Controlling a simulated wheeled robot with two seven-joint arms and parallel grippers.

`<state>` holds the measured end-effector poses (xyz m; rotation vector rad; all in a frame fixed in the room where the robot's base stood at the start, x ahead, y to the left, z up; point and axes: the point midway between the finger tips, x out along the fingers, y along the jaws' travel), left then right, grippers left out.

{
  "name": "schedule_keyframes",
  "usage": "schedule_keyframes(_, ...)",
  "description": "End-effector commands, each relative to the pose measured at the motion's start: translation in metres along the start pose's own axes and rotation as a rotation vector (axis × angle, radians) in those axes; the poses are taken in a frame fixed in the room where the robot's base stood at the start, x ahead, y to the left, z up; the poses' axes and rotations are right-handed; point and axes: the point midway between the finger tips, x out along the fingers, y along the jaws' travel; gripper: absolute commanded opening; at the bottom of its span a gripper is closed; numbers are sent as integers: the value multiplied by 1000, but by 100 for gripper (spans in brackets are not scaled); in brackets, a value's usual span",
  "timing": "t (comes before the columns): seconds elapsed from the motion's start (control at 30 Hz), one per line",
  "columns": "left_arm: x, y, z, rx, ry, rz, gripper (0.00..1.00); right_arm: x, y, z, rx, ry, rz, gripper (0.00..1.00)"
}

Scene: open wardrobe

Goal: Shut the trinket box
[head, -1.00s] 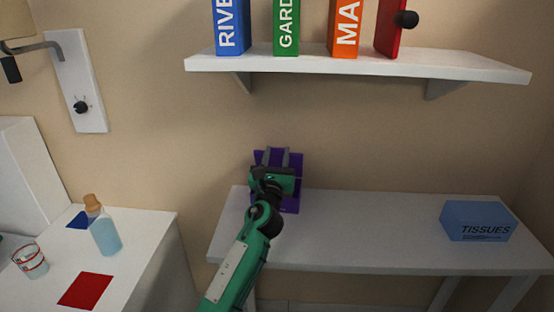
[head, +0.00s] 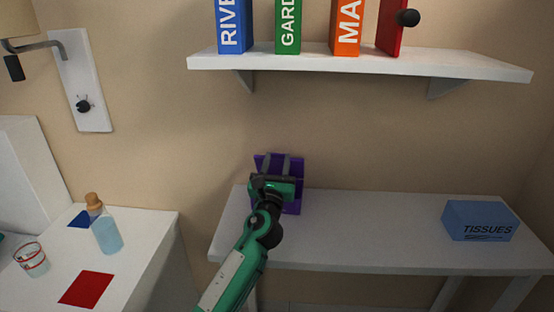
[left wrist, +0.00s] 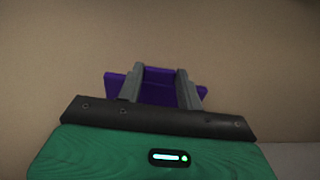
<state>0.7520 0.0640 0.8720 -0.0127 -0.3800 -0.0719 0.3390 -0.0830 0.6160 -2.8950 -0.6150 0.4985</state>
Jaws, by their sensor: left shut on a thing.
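The purple trinket box (head: 292,208) stands at the left end of the white table. Its lid (head: 300,167) is raised, standing up near the wall, so the box is open. My left gripper (head: 277,165) reaches over the box from the front, and its two grey fingers are shut on the lid. In the left wrist view the fingers (left wrist: 160,75) lie across the purple lid (left wrist: 159,91), which shows between them and on both outer sides. My arm and gripper hide most of the box body. My right gripper is not in view.
A blue tissue box (head: 479,220) sits at the table's right end, with clear white tabletop (head: 370,230) between. A shelf (head: 350,62) with several upright books is above. A bottle (head: 104,230) and a glass (head: 31,260) stand on the left cabinet.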

Motion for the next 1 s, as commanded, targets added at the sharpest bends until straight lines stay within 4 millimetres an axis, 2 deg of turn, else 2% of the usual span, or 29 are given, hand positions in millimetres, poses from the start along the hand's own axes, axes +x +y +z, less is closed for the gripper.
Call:
schedule_keyframes(0.03,-4,0,-11,2,18,2,0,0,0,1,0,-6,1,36)
schedule_keyframes(0.57,-6,1,-11,0,17,2,0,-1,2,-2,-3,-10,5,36)
schedule_keyframes(0.6,-6,1,-11,1,17,2,41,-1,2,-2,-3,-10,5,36)
schedule_keyframes(0.7,-5,1,-10,1,15,2,58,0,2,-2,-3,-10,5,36)
schedule_keyframes(1.0,-6,0,-6,0,8,1,58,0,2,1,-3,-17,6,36)
